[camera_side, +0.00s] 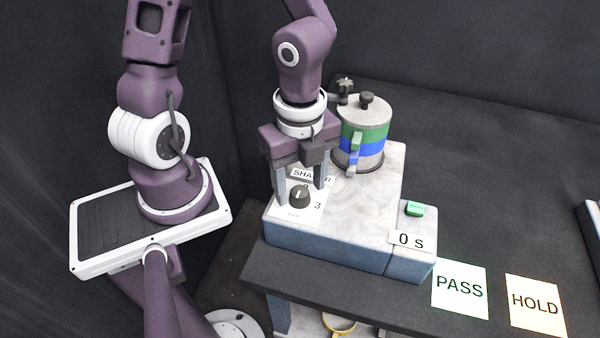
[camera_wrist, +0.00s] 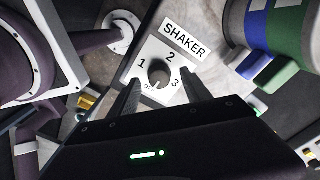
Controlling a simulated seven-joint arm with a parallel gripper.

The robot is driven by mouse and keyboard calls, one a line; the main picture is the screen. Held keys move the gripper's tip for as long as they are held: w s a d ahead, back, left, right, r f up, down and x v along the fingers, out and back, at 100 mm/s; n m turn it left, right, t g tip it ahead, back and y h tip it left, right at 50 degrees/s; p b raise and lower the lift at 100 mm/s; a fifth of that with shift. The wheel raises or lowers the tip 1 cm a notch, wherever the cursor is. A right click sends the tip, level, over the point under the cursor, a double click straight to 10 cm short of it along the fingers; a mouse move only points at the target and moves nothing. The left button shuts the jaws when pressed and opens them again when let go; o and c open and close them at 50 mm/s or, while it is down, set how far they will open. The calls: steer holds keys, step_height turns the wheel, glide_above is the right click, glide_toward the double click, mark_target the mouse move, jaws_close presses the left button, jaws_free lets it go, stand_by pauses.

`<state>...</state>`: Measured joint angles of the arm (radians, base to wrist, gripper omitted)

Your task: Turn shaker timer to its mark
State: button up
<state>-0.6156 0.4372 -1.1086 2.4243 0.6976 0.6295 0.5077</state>
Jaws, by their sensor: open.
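The shaker timer is a dark round knob (camera_side: 299,196) on a white dial plate (camera_wrist: 150,58) marked 1, 2, 3 and a small label that seems to read OFF. In the wrist view the knob (camera_wrist: 158,73) shows a pale mark at its lower edge, near that small label. A SHAKER label (camera_wrist: 184,40) lies beside the plate. My gripper (camera_side: 300,193) is open over the dial, pointing down, one finger on each side of the knob. In the wrist view gaps show between the fingers and the knob.
The dial is on a pale machine base (camera_side: 385,205) with a display (camera_side: 408,240) reading 0 s and a green button (camera_side: 415,209). A banded sieve stack (camera_side: 363,135) stands close behind my gripper. PASS (camera_side: 460,289) and HOLD (camera_side: 535,303) cards lie on the dark bench at right.

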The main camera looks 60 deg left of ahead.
step_height(320, 180, up, 6)
steer(key=shift+r, duration=0.1)
stand_by(0.4)
steer(key=shift+s+a, duration=0.15)
steer(key=s+a+n+y, duration=0.1)
steer(key=a+n+y, duration=0.2)
steer(key=n, duration=0.2)
step_height(320, 180, up, 10)
steer(key=n+t+h, duration=0.3)
steer(key=n+t, duration=0.3)
steer(key=n, duration=0.7)
glide_above(298, 190)
steer(key=s+a, duration=0.4)
steer(key=s, duration=0.1)
steer(key=shift+w+d, duration=0.2)
steer(key=shift+d, duration=0.05)
steer(key=shift+c, duration=0.5)
